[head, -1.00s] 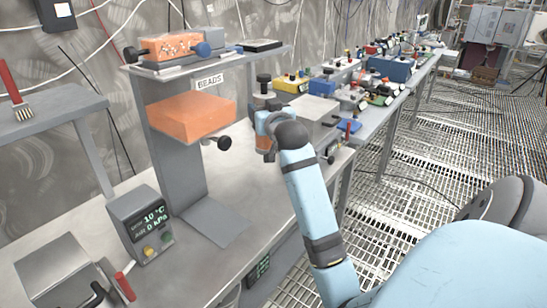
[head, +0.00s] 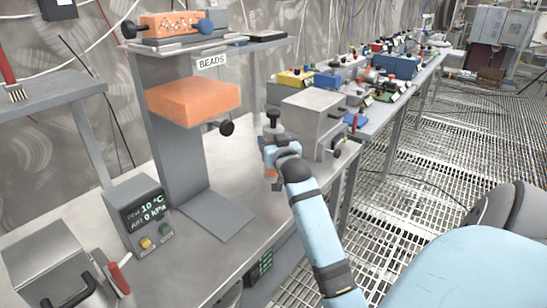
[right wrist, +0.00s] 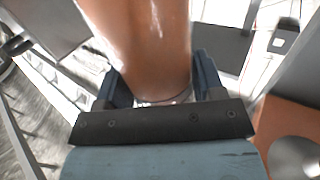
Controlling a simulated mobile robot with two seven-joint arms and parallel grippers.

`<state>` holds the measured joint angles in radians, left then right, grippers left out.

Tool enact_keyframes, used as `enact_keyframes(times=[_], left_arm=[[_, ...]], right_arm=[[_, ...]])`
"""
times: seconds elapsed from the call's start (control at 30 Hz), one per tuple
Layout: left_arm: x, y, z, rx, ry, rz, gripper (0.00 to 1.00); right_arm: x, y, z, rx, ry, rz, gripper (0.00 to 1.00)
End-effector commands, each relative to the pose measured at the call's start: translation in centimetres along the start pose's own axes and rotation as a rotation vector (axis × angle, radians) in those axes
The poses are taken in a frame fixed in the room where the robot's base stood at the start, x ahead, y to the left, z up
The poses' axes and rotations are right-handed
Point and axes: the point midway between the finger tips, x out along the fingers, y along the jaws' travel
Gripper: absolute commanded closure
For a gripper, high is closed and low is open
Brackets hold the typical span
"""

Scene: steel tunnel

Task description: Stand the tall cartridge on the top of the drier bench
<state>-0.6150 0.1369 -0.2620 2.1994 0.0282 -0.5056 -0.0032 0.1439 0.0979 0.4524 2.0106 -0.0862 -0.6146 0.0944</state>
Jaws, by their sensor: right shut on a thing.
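My right gripper (head: 268,150) is shut on the tall cartridge. The cartridge's black knob (head: 272,115) and grey upper part show above the fingers in the head view, and it looks about upright. In the right wrist view the gripper (right wrist: 158,92) has a finger on each side of the cartridge's orange-brown body (right wrist: 140,40). The gripper hides much of the cartridge in the head view. The drier bench has a pale grey top (head: 262,222), and the cartridge is over its right part. I cannot tell whether its foot touches the top. My left gripper is not in view.
A metal box (head: 312,118) with a dark knob stands just right of the cartridge. A grey stand with an orange block (head: 192,100) under a BEADS label is to the left. A display unit (head: 145,220) stands at front left. The bench's front middle is clear.

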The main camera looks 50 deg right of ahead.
Motion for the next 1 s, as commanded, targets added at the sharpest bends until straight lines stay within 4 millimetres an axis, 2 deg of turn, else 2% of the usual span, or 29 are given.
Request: enact_keyframes(times=[0.3,0.7,0.73,0.8,0.83,1.0], left_arm=[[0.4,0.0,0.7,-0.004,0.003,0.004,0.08],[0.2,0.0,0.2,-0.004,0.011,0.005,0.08],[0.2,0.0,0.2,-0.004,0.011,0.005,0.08],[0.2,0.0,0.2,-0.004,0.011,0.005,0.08],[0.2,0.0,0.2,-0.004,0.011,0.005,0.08],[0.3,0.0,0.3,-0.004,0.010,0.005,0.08]], right_arm=[[0.0,0.0,4.1,0.000,-0.001,0.000,0.77],[0.0,0.0,4.5,0.000,0.001,0.000,0.77],[0.0,0.0,4.5,0.000,0.000,0.000,0.31],[0.0,0.0,4.5,0.000,0.000,0.000,0.15],[0.0,0.0,4.5,0.000,0.000,0.000,0.12],[0.0,0.0,4.5,0.000,0.000,0.000,0.12]])
